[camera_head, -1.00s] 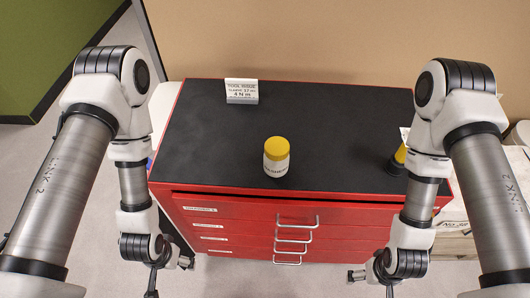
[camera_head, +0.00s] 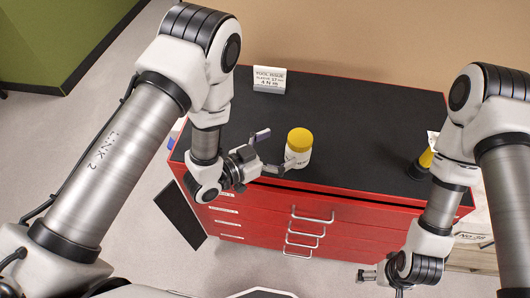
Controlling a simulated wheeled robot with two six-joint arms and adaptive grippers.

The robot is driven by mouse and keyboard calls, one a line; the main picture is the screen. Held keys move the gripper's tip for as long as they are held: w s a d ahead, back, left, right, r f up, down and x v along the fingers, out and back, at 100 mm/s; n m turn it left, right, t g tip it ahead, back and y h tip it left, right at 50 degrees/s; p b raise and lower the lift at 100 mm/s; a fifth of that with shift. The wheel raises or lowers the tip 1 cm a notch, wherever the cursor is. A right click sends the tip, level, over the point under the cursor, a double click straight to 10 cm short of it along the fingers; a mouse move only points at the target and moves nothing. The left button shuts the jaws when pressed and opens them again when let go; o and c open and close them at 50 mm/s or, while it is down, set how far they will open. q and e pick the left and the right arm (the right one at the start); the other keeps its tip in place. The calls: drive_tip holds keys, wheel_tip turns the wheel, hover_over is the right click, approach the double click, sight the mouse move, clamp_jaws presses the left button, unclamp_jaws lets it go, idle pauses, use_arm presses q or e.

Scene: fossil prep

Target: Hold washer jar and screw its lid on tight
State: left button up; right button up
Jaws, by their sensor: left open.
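The washer jar (camera_head: 298,158) is a small white jar standing upright on the black top of the red cabinet, close to its front edge. Its yellow lid (camera_head: 300,139) sits on top of it; how tight it is cannot be seen. My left gripper (camera_head: 281,148) is open just left of the jar, its fingers pointing toward it. The lower finger reaches in front of the jar's lower left side; whether it touches cannot be told. My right gripper (camera_head: 368,275) is low in front of the cabinet, away from the jar, with its fingers mostly hidden.
A white sign (camera_head: 269,79) stands at the back of the black cabinet top (camera_head: 350,120). A yellow and black object (camera_head: 424,163) stands at the right, partly behind my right arm. Drawers with metal handles (camera_head: 312,217) face me. The middle of the top is clear.

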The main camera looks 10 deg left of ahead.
sight(294, 141)
use_arm(q)
drive_tip(key=x, duration=0.7)
drive_tip(key=c, duration=1.8)
drive_tip(key=shift+c, duration=0.2)
use_arm(e)
drive_tip(key=shift+c, duration=0.4)
